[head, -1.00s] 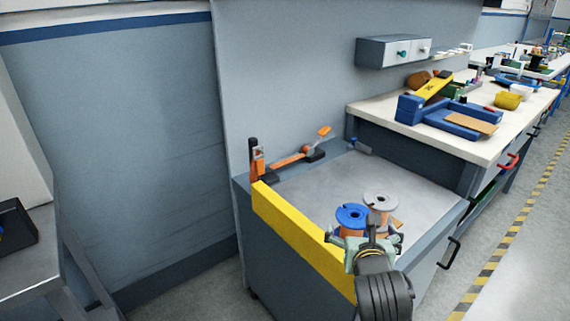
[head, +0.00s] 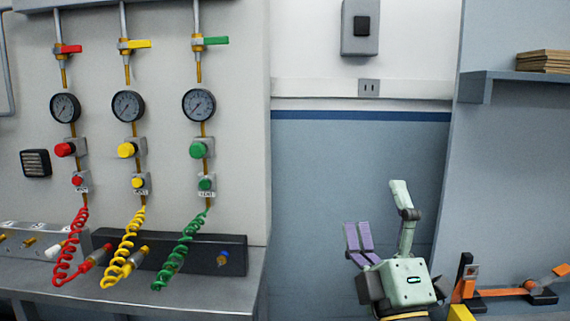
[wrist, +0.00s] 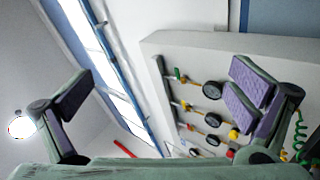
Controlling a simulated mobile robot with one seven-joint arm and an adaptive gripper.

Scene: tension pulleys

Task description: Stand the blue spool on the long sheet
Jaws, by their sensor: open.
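My gripper (head: 380,212) is raised in front of the blue-grey wall in the head view, with its fingers pointing up. Its purple-padded fingers are spread wide with nothing between them. The wrist view also shows the open, empty gripper (wrist: 162,92), facing up toward the ceiling and the gauge panel. Neither the blue spool nor the long sheet is in either current view.
At left, a panel (head: 235,60) carries gauges, valves and coiled hoses above a steel bench (head: 200,298). At lower right are an orange-armed device (head: 505,292) and a yellow edge (head: 460,313) of the cabinet. A shelf (head: 520,78) is above.

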